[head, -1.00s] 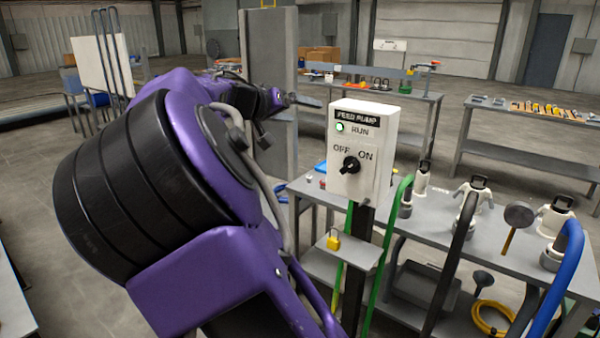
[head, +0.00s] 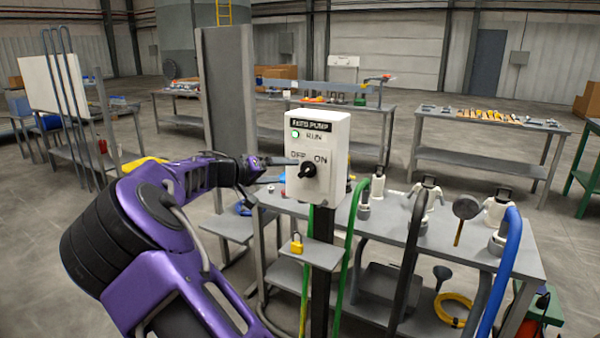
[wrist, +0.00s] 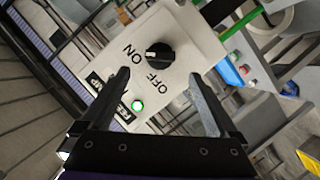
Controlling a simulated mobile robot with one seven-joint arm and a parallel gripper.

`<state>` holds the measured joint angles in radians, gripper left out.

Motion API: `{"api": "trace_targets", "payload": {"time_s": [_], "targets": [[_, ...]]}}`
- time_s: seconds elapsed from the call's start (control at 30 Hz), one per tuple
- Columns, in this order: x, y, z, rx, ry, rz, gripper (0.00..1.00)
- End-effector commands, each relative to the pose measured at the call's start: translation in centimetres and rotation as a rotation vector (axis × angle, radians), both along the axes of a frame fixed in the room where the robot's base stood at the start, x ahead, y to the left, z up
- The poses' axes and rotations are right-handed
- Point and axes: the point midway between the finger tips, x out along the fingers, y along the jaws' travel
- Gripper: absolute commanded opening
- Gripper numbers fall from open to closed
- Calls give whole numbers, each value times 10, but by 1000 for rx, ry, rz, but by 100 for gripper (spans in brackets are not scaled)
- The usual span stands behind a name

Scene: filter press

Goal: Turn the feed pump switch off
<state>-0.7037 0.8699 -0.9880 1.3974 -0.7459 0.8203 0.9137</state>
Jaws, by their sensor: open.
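The feed pump box (head: 330,135) is a white box on a dark post in the head view. Its black rotary switch (head: 308,170) sits below the OFF and ON labels, and its pointer appears turned towards ON. The green RUN lamp (head: 295,134) is lit. In the wrist view the box face is tilted, with the switch (wrist: 160,54) just beyond and roughly between my fingertips. My gripper (wrist: 159,76) is open and empty, facing the box front. In the head view my gripper comes in from the left. Contact with the switch cannot be told.
A yellow padlock (head: 296,245) rests on a small shelf (head: 318,255) below the box. A workbench (head: 390,225) with white fittings, a mallet (head: 466,208) and hoses stands to the right. Green hoses (head: 348,250) hang close to the post. A tall grey column (head: 230,100) stands behind my arm.

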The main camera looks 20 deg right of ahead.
Motion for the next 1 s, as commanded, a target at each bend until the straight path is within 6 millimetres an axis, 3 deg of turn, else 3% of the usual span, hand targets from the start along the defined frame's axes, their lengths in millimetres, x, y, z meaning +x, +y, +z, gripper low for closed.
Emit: {"api": "trace_targets", "payload": {"time_s": [0.1, 0.33, 0.8, 1.0], "targets": [[9, -25, -8, 0, 1, -3, 95], [23, -57, -17, -1, 0, -1, 95], [28, -69, -21, 1, 0, 2, 95], [28, -68, -21, 0, 0, 1, 59]]}}
